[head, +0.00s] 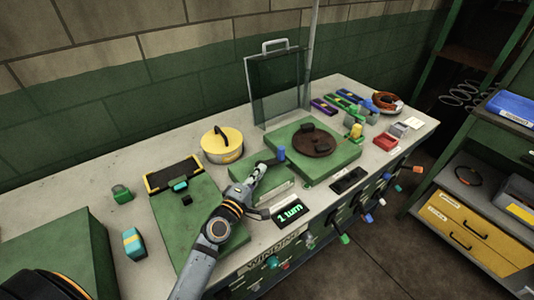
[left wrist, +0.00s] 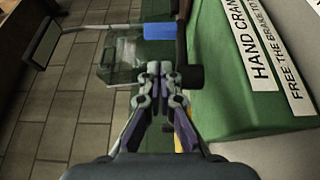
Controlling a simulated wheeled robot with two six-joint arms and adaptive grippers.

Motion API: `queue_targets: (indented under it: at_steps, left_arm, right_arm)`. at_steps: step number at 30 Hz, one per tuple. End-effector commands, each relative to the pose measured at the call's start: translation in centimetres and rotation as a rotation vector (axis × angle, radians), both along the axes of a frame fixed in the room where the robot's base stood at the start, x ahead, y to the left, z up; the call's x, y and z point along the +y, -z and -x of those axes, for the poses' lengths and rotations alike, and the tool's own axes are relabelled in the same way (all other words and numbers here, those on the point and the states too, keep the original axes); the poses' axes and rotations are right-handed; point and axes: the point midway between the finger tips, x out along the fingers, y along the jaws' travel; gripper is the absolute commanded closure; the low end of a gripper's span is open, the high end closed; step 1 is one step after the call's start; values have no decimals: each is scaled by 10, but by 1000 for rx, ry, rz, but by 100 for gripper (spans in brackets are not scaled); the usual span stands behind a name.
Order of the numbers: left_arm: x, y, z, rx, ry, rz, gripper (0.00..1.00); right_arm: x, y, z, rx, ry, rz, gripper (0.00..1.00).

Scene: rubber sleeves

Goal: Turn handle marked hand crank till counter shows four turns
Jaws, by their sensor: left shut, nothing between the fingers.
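The hand crank is a green box (head: 268,186) with a dark crank arm and an upright blue handle (head: 281,153), near the middle of the bench. The counter (head: 290,212) in front of it reads "1 turn". My left gripper (head: 262,167) is shut and empty, close beside the crank. In the left wrist view its closed fingertips (left wrist: 166,70) are near the dark crank part, with the blue handle (left wrist: 160,31) beyond them. I cannot tell if they touch. The label (left wrist: 262,62) reading "HAND CRAN" is partly cut off. My right gripper is not in view.
A green block with a brown turntable (head: 318,140) stands behind the crank. A yellow round pot (head: 222,145) is to the left. A clear guard panel (head: 278,85) stands at the back. A black tray (head: 348,180) lies right of the counter. Several coloured knobs line the bench front.

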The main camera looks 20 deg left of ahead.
Motion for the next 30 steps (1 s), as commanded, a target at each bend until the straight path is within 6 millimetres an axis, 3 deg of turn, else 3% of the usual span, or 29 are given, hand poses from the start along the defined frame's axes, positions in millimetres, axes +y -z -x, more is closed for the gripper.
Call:
queue_targets:
  at_steps: [3,11,24,30]
  left_arm:
    - [-5,-5,9,7,-91,3,100]
    - [-6,-5,8,7,-124,-8,100]
    - [-11,-6,-68,7,-122,-9,100]
    - [-12,-4,-86,8,-122,-8,100]
  right_arm:
    - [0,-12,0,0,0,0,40]
    - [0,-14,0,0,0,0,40]
    - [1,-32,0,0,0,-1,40]
    - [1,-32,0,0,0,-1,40]
